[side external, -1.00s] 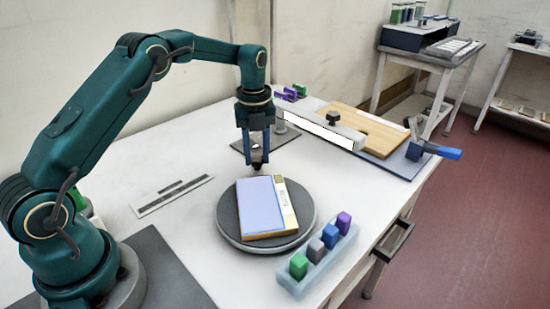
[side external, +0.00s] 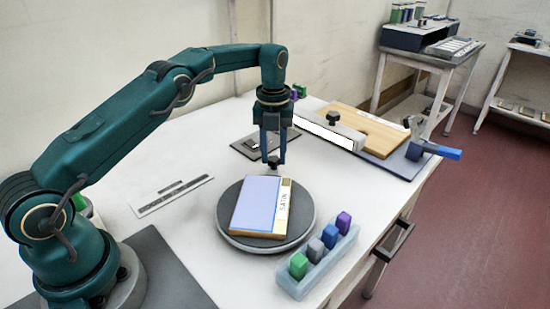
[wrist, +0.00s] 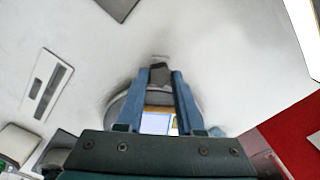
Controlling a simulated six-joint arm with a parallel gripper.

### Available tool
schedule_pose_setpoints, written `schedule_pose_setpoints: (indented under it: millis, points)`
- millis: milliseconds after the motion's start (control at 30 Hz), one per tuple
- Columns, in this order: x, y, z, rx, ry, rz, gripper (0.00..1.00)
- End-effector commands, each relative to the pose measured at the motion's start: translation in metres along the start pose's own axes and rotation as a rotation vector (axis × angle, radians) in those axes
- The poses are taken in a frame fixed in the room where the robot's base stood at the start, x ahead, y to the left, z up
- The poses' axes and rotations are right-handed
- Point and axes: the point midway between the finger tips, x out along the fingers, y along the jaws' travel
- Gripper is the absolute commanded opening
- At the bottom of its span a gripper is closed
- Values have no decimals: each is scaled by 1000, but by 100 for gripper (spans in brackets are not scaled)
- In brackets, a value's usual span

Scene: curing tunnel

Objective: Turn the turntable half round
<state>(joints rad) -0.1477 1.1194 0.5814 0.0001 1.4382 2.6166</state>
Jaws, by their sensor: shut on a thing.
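The turntable (side external: 224,218) is a round grey disc on the white table. A flat board (side external: 257,205) with a pale blue face and a lettered cream strip along its right side lies on it. My gripper (side external: 273,160) points down at the turntable's far rim. It is shut on a small dark knob (side external: 273,161) there. In the wrist view the knob (wrist: 160,73) shows as a dark block between the blue fingertips. The turntable (wrist: 119,103) is partly hidden behind the fingers in that view.
A pale rack (side external: 318,263) with several coloured blocks stands close to the turntable's front right. A marked metal strip (side external: 172,194) lies at left. A dark plate (side external: 252,149) lies behind my gripper. A wooden board fixture (side external: 372,132) is at back right.

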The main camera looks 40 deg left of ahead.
Motion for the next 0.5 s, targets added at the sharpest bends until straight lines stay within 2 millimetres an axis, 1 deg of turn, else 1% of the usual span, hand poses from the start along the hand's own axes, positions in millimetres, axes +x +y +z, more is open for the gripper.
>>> schedule_pose_setpoints:
  millis: [33,367,400,467,500]
  points:
    - [0,-1,-2,4,8,0,0]
    - [0,-1,-2,4,9,1,0]
    - [0,-1,-3,4,9,1,44]
    - [0,-1,-2,4,8,1,66]
    - [0,-1,-2,3,8,1,66]
